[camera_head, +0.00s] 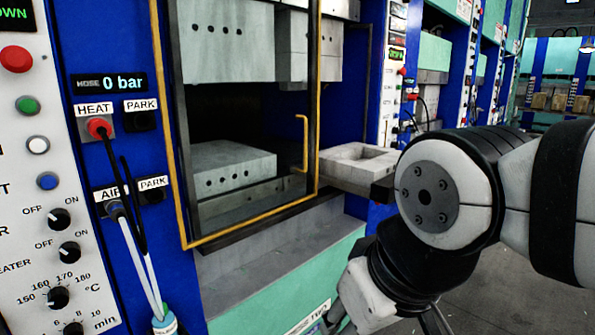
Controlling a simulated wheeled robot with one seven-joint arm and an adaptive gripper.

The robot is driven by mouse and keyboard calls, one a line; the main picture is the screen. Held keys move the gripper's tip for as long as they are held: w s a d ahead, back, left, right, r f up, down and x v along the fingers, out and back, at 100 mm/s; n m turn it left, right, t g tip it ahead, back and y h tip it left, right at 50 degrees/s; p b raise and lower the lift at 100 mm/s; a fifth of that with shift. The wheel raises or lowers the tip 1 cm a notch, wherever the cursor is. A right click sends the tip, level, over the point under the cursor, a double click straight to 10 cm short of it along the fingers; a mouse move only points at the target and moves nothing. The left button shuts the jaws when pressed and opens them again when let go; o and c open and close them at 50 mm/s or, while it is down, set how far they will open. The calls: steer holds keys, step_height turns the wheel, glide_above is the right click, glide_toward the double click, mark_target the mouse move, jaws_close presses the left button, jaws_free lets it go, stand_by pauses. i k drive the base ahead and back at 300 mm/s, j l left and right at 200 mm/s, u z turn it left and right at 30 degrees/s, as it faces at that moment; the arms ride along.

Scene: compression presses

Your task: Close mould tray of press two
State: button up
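A control panel (45,190) with knobs and buttons is at left. Cables hang from the HEAT plug (98,128) and the AIR fitting (115,210). More presses (440,55) line the right. Grey floor (530,300) is clear at lower right.

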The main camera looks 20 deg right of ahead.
mark_target(364, 170)
steer(key=z, duration=1.05)
steer(key=i+j, duration=0.1)
steer(key=i, duration=0.3)
steer(key=z, duration=0.05)
